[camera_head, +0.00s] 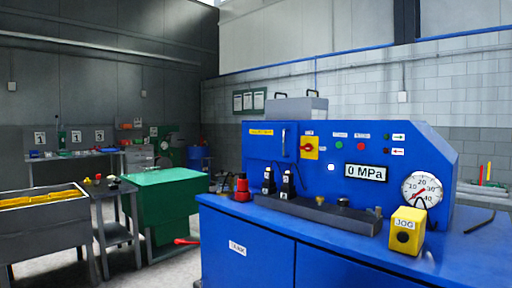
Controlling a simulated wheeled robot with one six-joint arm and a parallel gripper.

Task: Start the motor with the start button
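The blue machine (247,253) fills the right half of the head view. On its upright panel is a small green button (339,145), with a red button (361,147) just right of it. Small plates above both carry lettering too small to read, so I cannot confirm which is the start button. A red rotary switch on a yellow plate (309,148) sits to their left. A white round lamp (331,167) looks lit below the green button. The display (366,172) reads 0 MPa. My gripper is not in view.
A yellow JOG box (406,230) with a dark button stands at the machine's front edge, below the pressure gauge (422,189). Black fittings (288,184) and a red bottle-like piece (242,188) stand left. A green cabinet (160,184) and grey trolley (118,236) stand further left.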

